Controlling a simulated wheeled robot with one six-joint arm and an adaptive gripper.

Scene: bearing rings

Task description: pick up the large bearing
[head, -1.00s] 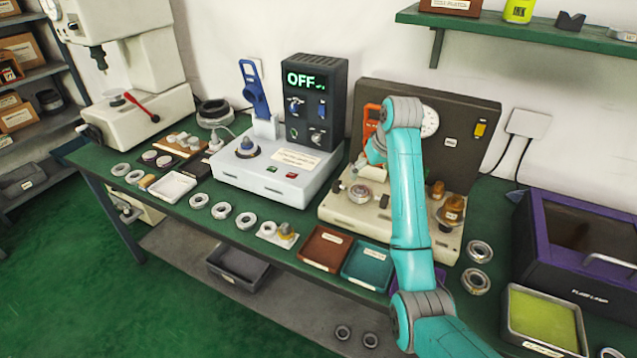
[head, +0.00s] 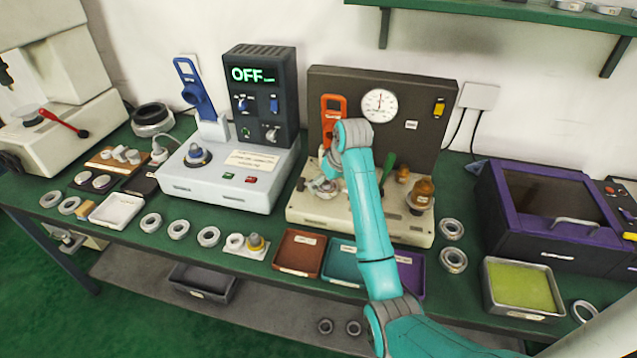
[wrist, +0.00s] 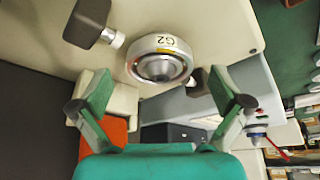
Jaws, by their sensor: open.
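A bearing ring marked G2 (wrist: 160,62) sits on the beige gauge fixture (wrist: 215,22) in the wrist view, just beyond and between my fingers. My gripper (wrist: 158,92) is open and empty, with its green fingers spread on both sides below the ring. In the head view the fixture (head: 300,212) holds the ring (head: 325,187), partly hidden by my wrist. A big dark-and-silver ring (head: 152,118) stands at the back left of the bench. I cannot tell which ring is the task's large bearing.
A dark gauge panel (head: 415,85) with a dial stands behind the fixture. Black knobs (wrist: 88,18) flank the ring. Several rings (head: 179,229) lie along the bench front. Two more rings (head: 453,260) lie right of the fixture, near a purple box (head: 500,200).

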